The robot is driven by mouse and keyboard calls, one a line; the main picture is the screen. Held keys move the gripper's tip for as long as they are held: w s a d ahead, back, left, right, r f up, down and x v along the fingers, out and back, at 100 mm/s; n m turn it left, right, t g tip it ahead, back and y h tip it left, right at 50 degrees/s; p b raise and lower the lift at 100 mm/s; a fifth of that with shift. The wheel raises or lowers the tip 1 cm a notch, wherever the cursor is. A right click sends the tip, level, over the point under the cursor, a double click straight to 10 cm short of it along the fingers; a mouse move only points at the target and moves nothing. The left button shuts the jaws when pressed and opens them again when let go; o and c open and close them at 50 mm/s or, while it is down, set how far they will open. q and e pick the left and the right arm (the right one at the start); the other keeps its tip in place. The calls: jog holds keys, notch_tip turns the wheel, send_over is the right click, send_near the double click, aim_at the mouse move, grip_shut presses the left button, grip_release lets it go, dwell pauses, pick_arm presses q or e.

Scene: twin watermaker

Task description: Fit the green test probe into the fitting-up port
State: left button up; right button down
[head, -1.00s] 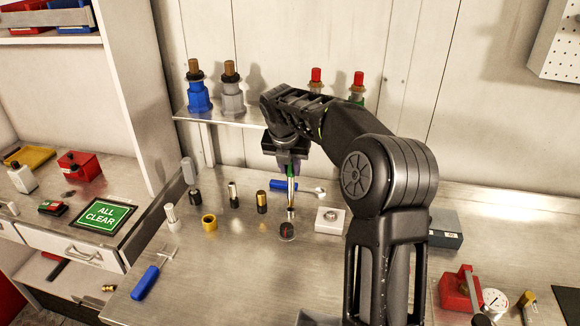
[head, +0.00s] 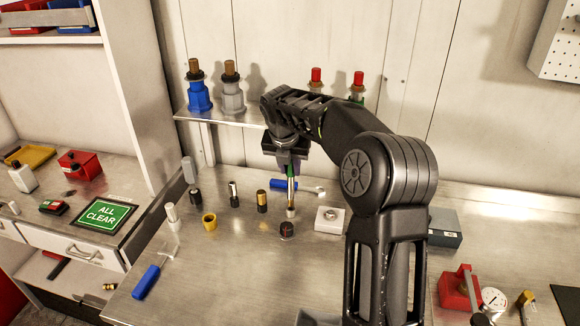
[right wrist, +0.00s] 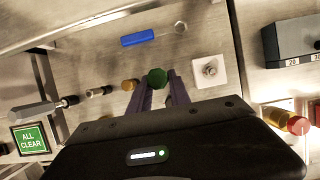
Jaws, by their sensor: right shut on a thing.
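The green test probe (head: 291,188) hangs upright below my right gripper (head: 288,166) in the head view, above the steel bench. The right gripper is shut on it. In the right wrist view the probe's green end (right wrist: 157,77) shows between the two fingers of the right gripper (right wrist: 158,88). A white square block with a round metal fitting (head: 330,219), which looks like the fitting-up port, lies to the right of the probe. It also shows in the right wrist view (right wrist: 209,71), right of the fingers. The probe is apart from it. My left gripper is out of view.
A dark round piece (head: 287,230) stands close to the probe's lower end. A blue-handled tool (head: 284,185) lies behind the probe. A grey box (head: 445,230) stands at the right.

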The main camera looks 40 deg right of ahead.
aim_at(290, 175)
jog(key=shift+f+b, duration=0.75)
jog(key=shift+f, duration=0.95)
jog(key=c, duration=1.1)
grip_release()
jog(key=shift+b+v, duration=0.65)
jog(key=shift+v, duration=3.3)
jog(key=shift+f, duration=0.1)
